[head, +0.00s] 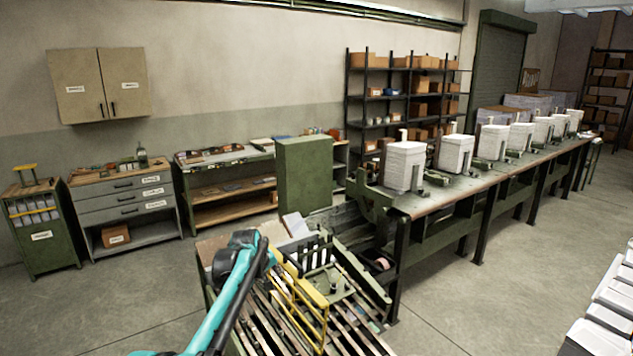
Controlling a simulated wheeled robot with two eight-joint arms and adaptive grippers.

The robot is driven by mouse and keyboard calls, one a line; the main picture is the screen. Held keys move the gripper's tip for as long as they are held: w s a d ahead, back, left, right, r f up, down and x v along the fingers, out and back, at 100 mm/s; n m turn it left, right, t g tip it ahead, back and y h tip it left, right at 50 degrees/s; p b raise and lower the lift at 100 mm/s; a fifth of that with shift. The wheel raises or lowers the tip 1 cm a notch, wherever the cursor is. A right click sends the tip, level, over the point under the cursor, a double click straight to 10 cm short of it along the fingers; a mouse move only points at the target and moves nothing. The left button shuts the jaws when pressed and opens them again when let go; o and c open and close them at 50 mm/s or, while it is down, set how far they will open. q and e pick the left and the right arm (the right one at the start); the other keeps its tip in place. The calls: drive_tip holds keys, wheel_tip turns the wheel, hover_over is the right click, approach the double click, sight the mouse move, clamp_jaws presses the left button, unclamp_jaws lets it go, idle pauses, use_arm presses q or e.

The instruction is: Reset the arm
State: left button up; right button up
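My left arm, teal and black, comes in from the bottom left and reaches over the near end of a green machine with a slatted bed (345,318). My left gripper (238,262) is around the arm's dark far end, beside the yellow frame (307,297) on the machine. Its fingers cannot be made out, so I cannot tell whether it is open or shut, and I see nothing held. My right arm and gripper are not in view.
A long bench (470,182) with several white paper stacks (404,166) runs back to the right. A green cabinet (305,175) stands behind the machine. White stacks (610,312) lie at the lower right. The floor (500,270) between is clear.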

use_arm(q)
drive_tip(key=s+a+r+m+b, duration=0.2)
drive_tip(key=s+m+b, duration=0.3)
drive_tip(key=s, duration=2.2)
drive_tip(key=s+a+f+m+b, duration=0.1)
drive_tip(key=s+f+b, duration=0.1)
drive_tip(key=s+f, duration=0.5)
drive_tip(key=s+f+m+y+b, duration=0.1)
drive_tip(key=s+f+b, duration=0.2)
drive_tip(key=s+f, duration=0.4)
drive_tip(key=s, duration=0.6)
drive_tip(key=shift+s+a+f+t, duration=0.2)
drive_tip(key=shift+s+a+t, duration=0.1)
drive_tip(key=shift+a, duration=0.05)
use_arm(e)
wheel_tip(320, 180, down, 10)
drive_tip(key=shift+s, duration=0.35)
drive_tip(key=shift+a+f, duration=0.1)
